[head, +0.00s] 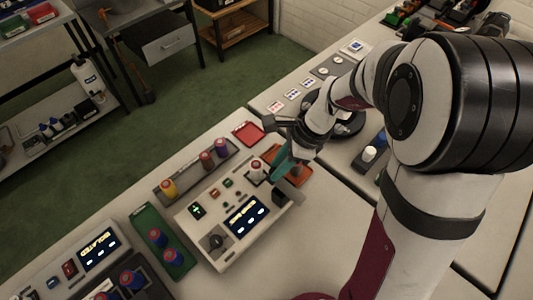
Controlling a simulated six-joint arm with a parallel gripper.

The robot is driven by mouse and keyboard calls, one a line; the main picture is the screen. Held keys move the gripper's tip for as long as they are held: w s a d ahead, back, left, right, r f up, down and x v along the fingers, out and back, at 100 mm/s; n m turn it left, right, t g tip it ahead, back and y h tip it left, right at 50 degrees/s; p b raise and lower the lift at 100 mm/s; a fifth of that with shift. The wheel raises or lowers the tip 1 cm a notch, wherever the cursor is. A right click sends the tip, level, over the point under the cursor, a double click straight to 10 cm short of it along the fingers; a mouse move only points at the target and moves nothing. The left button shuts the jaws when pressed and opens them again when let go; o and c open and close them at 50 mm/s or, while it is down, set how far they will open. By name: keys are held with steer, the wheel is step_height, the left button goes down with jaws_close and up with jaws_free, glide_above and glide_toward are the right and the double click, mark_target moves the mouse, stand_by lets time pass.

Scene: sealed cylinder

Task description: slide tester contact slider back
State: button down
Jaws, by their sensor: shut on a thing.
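The tester (232,222) is a pale box on the bench at lower centre, with a lit blue display, a green digit display, a dark knob and small red buttons. A pale cylinder with a red top (257,170) stands upright at its far right corner. My gripper (281,168), with teal on its fingers, is beside this cylinder at the tester's right end. It is shut on the tester's contact slider, which is mostly hidden by the fingers. A dark block (279,198) shows just below the gripper at the tester's right edge.
A grey rack (196,172) with several coloured cylinders lies behind the tester. A green tray (160,240) with blue cylinders is left of it. A red tray (248,133) and an orange tray (297,174) lie close to the gripper. Bare bench lies in front of the tester.

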steer(key=shift+s+d, duration=0.2)
steer(key=c, duration=0.7)
jaws_free()
steer(key=shift+o, duration=0.2)
steer(key=v, duration=1.5)
steer(key=shift+r, duration=0.4)
steer(key=shift+s, duration=0.1)
steer(key=s+a+f+n+h, duration=0.1)
steer(key=s+f+n, duration=0.2)
steer(key=s+n, duration=0.3)
steer(key=s+a+f+n+h, duration=0.1)
steer(key=s+f+n, duration=0.2)
steer(key=s, duration=1)
steer(key=n, duration=0.3)
steer(key=shift+s+a+n+h, duration=0.25)
steer(key=shift+n+h, duration=0.05)
steer(key=shift+h, duration=0.1)
